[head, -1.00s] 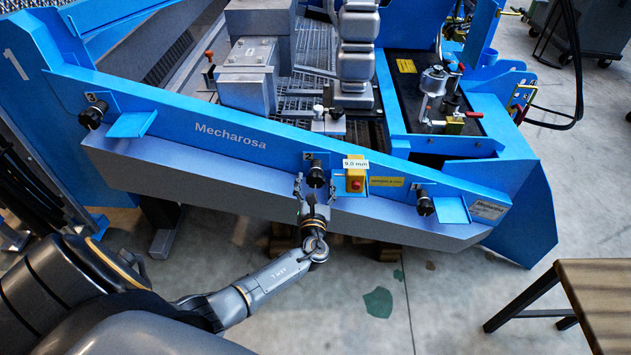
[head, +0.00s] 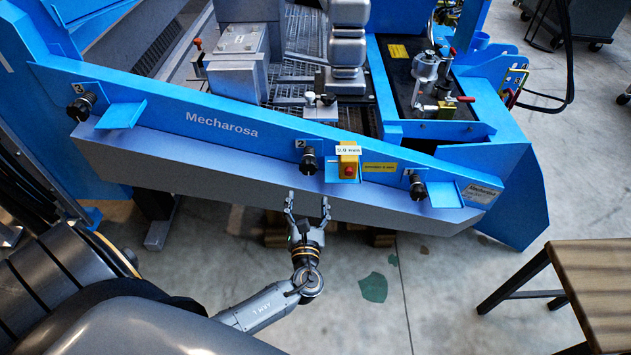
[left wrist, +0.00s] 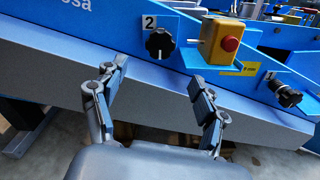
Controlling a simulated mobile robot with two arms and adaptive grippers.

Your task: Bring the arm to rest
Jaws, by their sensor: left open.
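My left gripper (head: 307,207) is open and empty in the head view, in front of the grey lower face of the blue Mecharosa machine (head: 225,128). Its fingertips lie below the black knob marked 2 (head: 309,161) and apart from it. In the left wrist view the two fingers (left wrist: 158,90) are spread with nothing between them. Beyond them are knob 2 (left wrist: 159,43) and a yellow box with a red button (left wrist: 222,42). My left arm reaches in from the lower left. My right gripper is not in view.
The yellow box (head: 348,163) sits on a small blue shelf beside knob 2. Knob 3 (head: 81,106) is at the left and knob 1 (head: 417,188) at the right. A wooden-topped table (head: 600,285) stands at the lower right. The concrete floor (head: 430,300) between is clear.

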